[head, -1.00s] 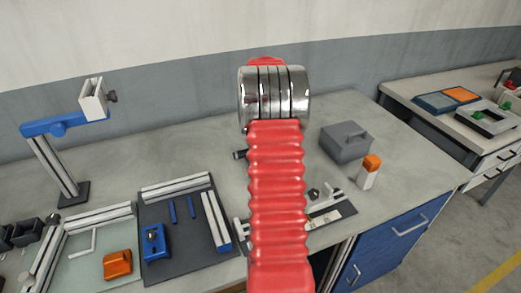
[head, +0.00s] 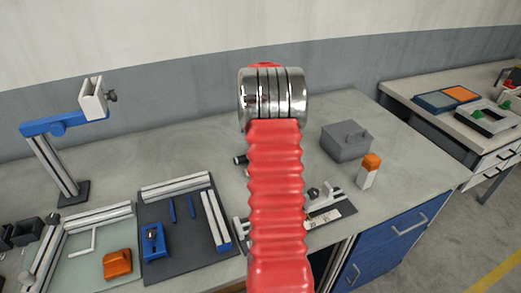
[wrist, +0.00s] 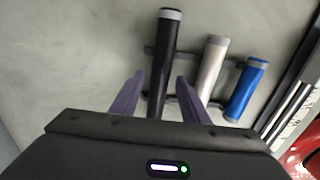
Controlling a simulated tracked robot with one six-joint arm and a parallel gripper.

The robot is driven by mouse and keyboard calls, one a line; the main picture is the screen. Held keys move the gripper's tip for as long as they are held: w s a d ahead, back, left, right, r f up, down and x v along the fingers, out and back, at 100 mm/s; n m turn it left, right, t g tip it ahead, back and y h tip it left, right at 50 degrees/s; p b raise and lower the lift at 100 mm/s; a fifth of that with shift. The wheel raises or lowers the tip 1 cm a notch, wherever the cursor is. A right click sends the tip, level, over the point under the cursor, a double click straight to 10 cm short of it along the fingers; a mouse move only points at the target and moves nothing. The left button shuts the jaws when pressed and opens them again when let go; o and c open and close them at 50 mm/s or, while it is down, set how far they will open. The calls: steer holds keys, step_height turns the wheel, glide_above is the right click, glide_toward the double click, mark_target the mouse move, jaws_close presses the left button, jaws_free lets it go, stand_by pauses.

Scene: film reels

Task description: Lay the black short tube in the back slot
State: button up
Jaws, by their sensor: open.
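In the wrist view, a black tube (wrist: 164,55) with grey ends lies between the two purple fingers of my gripper (wrist: 157,92). The fingers are apart, and I cannot tell whether they touch it. To its right lie a silver tube (wrist: 211,68) and a shorter-looking blue tube (wrist: 247,89), all across dark rails (wrist: 190,57). In the head view my red arm hides the gripper and most of these tubes; a small dark end (head: 240,159) shows left of the arm. I cannot tell which place is the back slot.
A dark tray (head: 185,240) with a blue block (head: 154,242) and bars lies left of my arm. A grey box (head: 346,141) and an orange-capped bottle (head: 368,172) stand to the right. A blue lamp-like stand (head: 58,160) rises at left. The bench behind is mostly clear.

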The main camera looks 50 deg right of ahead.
step_height(320, 180, up, 12)
stand_by(0.8)
steer(key=shift+r, duration=0.1)
stand_by(0.5)
